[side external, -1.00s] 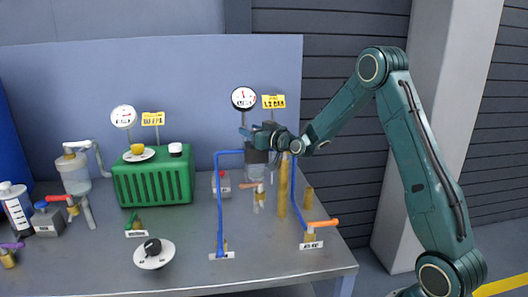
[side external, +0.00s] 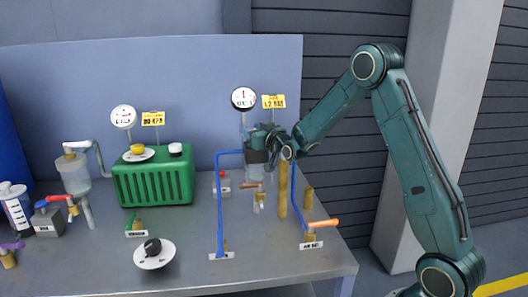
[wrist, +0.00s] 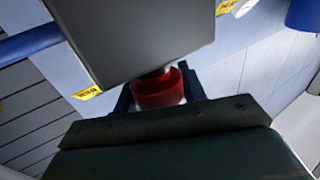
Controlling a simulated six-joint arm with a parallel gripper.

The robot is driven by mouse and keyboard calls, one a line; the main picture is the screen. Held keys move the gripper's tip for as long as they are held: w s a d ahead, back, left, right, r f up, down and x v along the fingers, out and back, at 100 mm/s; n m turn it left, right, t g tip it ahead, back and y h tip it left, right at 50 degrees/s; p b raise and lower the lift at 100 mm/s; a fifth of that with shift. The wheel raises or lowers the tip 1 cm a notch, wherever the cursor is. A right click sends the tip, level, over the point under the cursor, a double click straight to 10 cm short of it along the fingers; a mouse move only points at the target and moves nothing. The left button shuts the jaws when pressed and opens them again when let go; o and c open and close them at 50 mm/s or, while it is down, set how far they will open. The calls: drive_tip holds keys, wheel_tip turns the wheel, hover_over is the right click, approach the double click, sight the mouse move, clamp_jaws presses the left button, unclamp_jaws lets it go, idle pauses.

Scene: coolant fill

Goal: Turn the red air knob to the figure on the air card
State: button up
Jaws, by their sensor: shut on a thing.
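The red air knob (wrist: 153,92) shows in the wrist view under a dark grey box (wrist: 145,35). My gripper (wrist: 158,92) is shut on the knob, with a dark finger at each side of it. In the side view my gripper (side external: 266,138) is at the dark box (side external: 256,156), and it hides the knob. The air gauge (side external: 244,98) is a round white dial behind my gripper. Its red needle points about straight up; its digits are too small to read surely. The yellow air card (side external: 274,102) stands right of the gauge and seems to read 1.2 BAR.
Blue pipes (side external: 220,205) rise left of my gripper, close to brass posts (side external: 283,190) and an orange-handled valve (side external: 322,224). A green ribbed unit (side external: 152,180) stands further left with its own gauge (side external: 123,117) and yellow card (side external: 153,119).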

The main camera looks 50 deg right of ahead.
drive_tip(key=shift+f, duration=0.15)
drive_tip(key=o, duration=1)
drive_tip(key=shift+s, duration=0.2)
drive_tip(key=shift+v, duration=6.7)
drive_tip(key=shift+a, duration=0.1)
